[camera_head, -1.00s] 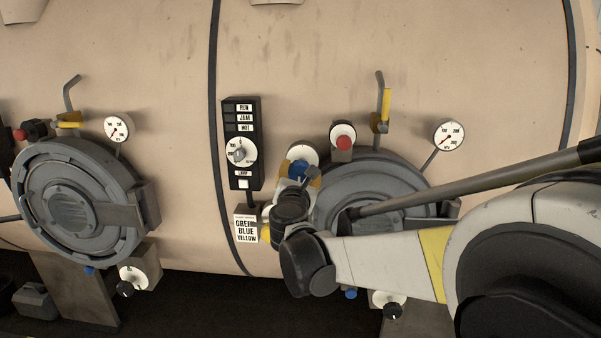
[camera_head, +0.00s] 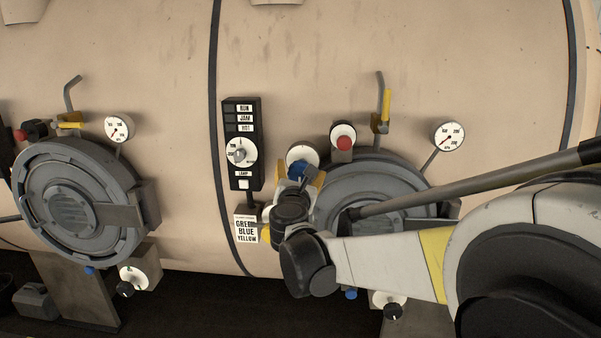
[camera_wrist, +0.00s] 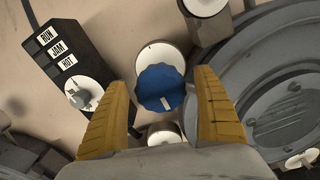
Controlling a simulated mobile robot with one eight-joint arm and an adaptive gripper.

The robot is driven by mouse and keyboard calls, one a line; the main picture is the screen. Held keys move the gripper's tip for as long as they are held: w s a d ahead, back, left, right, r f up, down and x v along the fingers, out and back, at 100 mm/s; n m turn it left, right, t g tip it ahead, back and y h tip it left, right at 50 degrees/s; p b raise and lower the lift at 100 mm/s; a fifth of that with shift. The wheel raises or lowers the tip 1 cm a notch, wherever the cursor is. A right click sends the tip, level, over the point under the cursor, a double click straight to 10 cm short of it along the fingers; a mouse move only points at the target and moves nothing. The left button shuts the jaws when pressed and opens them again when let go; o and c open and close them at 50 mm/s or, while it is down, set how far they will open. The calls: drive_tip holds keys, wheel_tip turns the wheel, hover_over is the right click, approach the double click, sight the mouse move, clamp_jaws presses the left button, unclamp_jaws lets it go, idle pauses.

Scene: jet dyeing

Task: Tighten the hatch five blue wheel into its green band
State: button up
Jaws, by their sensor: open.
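The blue wheel (camera_wrist: 162,88) shows between my fingers in the wrist view, with a white mark on its face. A white dial plate (camera_wrist: 158,55) shows behind its upper edge; no green band is visible there. In the head view the blue wheel (camera_head: 298,170) is partly hidden by my gripper, left of the right-hand grey hatch (camera_head: 365,192). My gripper (camera_wrist: 160,100) is open, one yellow finger on each side of the wheel. I see gaps on both sides; whether the tips reach past the wheel's face I cannot tell.
A black panel (camera_head: 242,150) with RUN, JAM and HOT labels stands just left of my gripper. A red button (camera_head: 344,137), a gauge (camera_head: 448,134) and a yellow-handled lever (camera_head: 384,108) surround the hatch. Another hatch (camera_head: 72,207) is at the left.

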drive_tip(key=shift+s, duration=0.1)
drive_tip(key=s, duration=1.1)
drive_tip(key=shift+s+a, duration=0.2)
drive_tip(key=shift+s, duration=0.2)
drive_tip(key=s+d+f+m+g+h+b, duration=0.1)
drive_tip(key=s+d+f+m+g+b, duration=0.1)
drive_tip(key=s+d+f+m, duration=0.35)
drive_tip(key=s+d+f+m+g+h+b, duration=0.1)
drive_tip(key=s+d+f+m+g+b, duration=0.15)
drive_tip(key=d+m, duration=0.5)
drive_tip(key=s+d+f+m+g+h+b, duration=0.1)
drive_tip(key=s+d+f+m+g, duration=0.25)
drive_tip(key=d, duration=0.55)
drive_tip(key=s+d+f+m+g+y+b, duration=0.1)
drive_tip(key=s+f+m+g+y+b, duration=0.2)
drive_tip(key=s+f+m, duration=1)
drive_tip(key=s+m+b, duration=0.1)
drive_tip(key=s+m, duration=0.1)
drive_tip(key=m, duration=0.1)
drive_tip(key=shift+s+f+y, duration=0.2)
drive_tip(key=shift+y, duration=0.1)
